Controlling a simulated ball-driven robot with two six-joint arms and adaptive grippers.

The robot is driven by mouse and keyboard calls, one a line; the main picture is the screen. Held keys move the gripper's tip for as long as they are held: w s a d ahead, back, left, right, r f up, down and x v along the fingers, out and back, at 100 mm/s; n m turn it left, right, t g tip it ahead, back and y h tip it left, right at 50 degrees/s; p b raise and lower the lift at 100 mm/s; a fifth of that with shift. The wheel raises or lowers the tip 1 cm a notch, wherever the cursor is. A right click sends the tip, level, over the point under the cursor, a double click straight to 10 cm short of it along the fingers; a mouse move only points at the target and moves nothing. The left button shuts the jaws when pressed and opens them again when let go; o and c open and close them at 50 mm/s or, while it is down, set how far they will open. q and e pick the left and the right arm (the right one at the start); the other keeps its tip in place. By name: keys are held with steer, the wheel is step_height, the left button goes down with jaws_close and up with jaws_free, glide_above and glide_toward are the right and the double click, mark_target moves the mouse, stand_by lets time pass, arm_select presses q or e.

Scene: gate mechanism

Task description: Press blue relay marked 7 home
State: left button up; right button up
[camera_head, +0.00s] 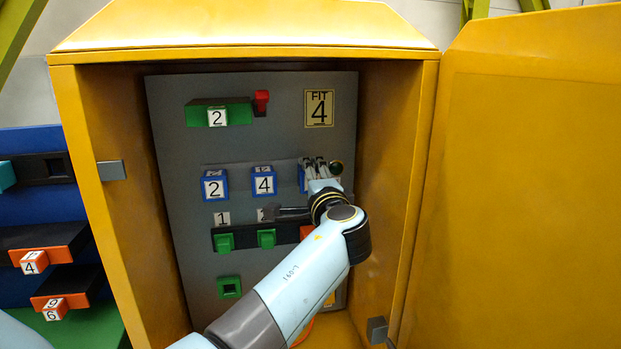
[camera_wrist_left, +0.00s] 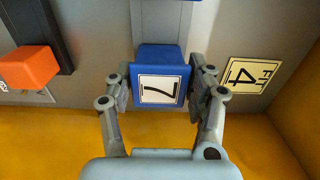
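The blue relay marked 7 (camera_wrist_left: 160,88) sits between the two fingers of my left gripper (camera_wrist_left: 161,88) in the left wrist view, its numbered face toward the camera. The finger pads appear to touch both its sides. In the head view my left gripper (camera_head: 318,172) is at the grey panel, right of the blue block marked 4 (camera_head: 263,181). It hides most of the relay, with only a blue edge (camera_head: 302,179) showing. How deep the relay sits is hard to tell. My right gripper is not in view.
A yellow cabinet (camera_head: 84,170) encloses the panel (camera_head: 170,140), its door (camera_head: 530,190) open at right. A FIT 4 plate (camera_head: 319,108) is above my gripper. A blue block marked 2 (camera_head: 214,185) is left. An orange block (camera_head: 306,232) and green blocks (camera_head: 266,238) are below.

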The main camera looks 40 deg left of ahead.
arm_select(q)
steer(key=c, duration=0.8)
steer(key=shift+w+a, duration=0.15)
steer(key=o, duration=1.3)
